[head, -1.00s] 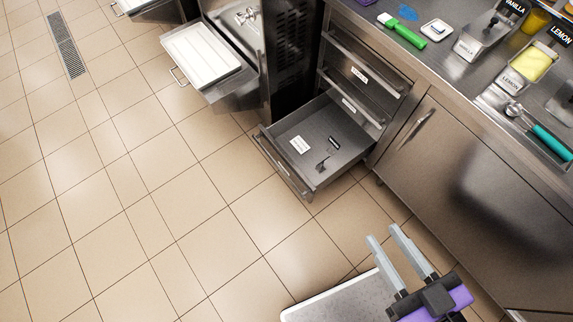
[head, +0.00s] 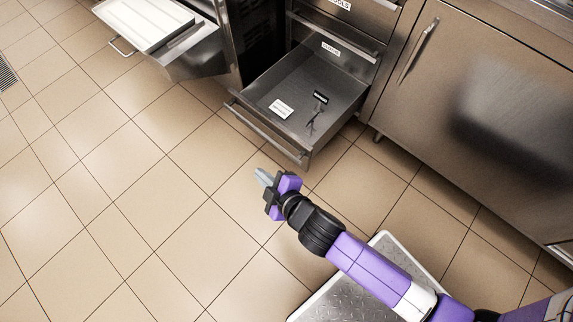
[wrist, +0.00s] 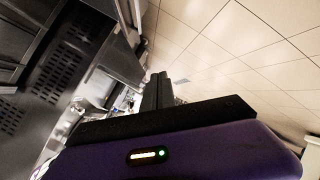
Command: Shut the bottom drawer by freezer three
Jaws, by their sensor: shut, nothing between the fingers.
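The bottom drawer (head: 262,133) is pulled well out from the counter, low over the tiled floor. It has a long bar handle on its front. A white card, a dark label and a small dark tool lie inside it. My gripper (head: 262,176) is in front of the drawer and a little left of its near corner, apart from the handle in the head view. Its fingers are together and hold nothing. The fingers also show in the wrist view (wrist: 157,90), pointing away past dark metal fronts. The drawer is not clearly made out in the wrist view.
A freezer's open front with a white tray (head: 145,22) juts out at the upper left. Closed drawers (head: 335,45) sit above the open one. A steel cabinet door (head: 470,110) is at the right. The tiled floor (head: 120,220) at left is clear.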

